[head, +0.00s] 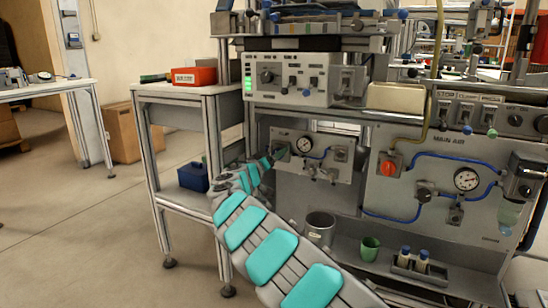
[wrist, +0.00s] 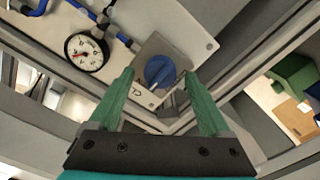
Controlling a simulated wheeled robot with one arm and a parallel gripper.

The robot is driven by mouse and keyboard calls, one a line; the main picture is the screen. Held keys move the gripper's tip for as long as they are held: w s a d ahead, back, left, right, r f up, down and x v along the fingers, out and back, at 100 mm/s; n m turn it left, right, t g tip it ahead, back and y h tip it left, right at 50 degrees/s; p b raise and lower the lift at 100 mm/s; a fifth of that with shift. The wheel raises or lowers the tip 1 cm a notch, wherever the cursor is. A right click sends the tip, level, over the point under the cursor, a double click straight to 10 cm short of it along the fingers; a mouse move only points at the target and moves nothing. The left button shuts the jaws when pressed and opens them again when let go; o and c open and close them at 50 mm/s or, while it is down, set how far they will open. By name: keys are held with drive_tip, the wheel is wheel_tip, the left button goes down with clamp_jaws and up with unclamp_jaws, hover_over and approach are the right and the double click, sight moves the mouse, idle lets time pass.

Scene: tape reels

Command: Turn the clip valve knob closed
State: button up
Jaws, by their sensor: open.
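A blue round knob (wrist: 159,72) with a raised grip sits on a grey square plate on a light panel in the wrist view. A small label beside it is too blurred to read in full. My gripper (wrist: 160,78) is open, with one green finger to each side of the knob. I cannot tell whether either finger touches it. In the head view my gripper (head: 277,153) is at the left end of the small panel (head: 318,171) with the gauge; the knob is hidden there.
A pressure gauge (wrist: 87,52) and blue tubing are left of the knob. In the head view, the main air panel (head: 445,180) with a red knob (head: 389,166) stands to the right. A metal cup (head: 320,228) and a green cup (head: 370,249) stand on the shelf below.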

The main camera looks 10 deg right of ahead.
clamp_jaws()
idle(0.6)
drive_tip(key=shift+f, duration=0.1)
drive_tip(key=shift+a+f+n+p, duration=0.1)
drive_tip(key=shift+n+p, duration=1.75)
drive_tip(key=shift+n, duration=7.15)
